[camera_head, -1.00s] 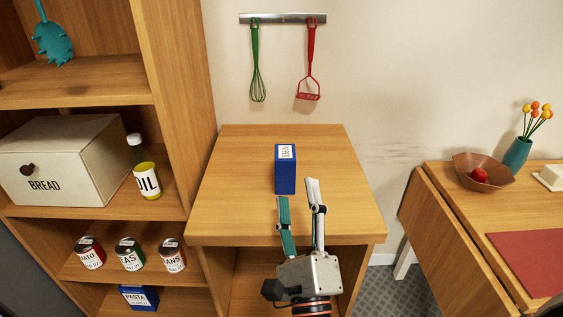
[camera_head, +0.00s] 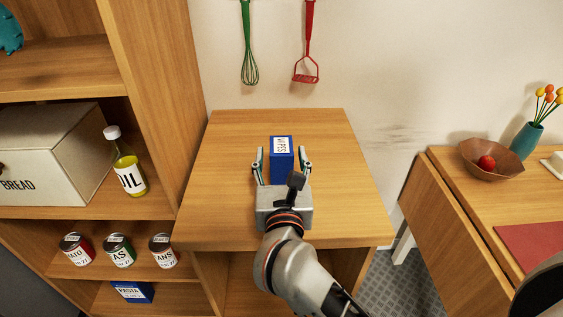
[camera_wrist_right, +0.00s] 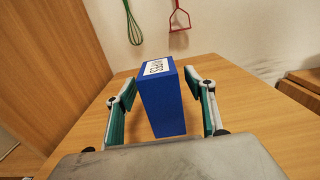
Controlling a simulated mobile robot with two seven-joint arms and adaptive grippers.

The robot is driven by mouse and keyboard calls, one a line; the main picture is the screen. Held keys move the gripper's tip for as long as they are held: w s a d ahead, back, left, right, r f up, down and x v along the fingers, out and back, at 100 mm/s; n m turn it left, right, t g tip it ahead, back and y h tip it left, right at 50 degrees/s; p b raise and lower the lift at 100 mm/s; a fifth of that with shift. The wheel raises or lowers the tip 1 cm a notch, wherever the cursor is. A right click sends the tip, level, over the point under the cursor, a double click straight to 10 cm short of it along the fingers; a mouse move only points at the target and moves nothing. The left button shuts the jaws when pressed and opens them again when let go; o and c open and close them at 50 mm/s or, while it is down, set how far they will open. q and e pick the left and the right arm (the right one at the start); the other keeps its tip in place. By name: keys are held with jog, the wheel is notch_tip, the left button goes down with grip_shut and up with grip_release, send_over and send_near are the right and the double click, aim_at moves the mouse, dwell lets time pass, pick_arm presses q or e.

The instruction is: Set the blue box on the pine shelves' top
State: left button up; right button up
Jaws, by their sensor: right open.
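The blue box (camera_head: 282,165) stands upright on the wooden top of the low pine shelves (camera_head: 215,215), with a white label on its upper face. My right gripper (camera_head: 282,168) is open, with one finger on either side of the box. In the right wrist view the blue box (camera_wrist_right: 166,100) stands between the spread fingers (camera_wrist_right: 163,105), with a visible gap on each side. The gripper hides the foot of the box's near side in the head view. My left gripper is not in view.
Tall shelves at left hold a bread box (camera_head: 50,160), an oil bottle (camera_head: 125,165), several cans and a blue pasta box (camera_head: 133,291). A whisk (camera_head: 249,50) and red masher (camera_head: 307,50) hang behind. A table with a bowl (camera_head: 490,160) stands at right. The top around the box is clear.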

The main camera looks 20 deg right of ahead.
jog(key=shift+w+d+f, duration=0.1)
jog(key=shift+w+d, duration=0.15)
jog(key=shift+w, duration=0.4)
jog(key=c, duration=1.3)
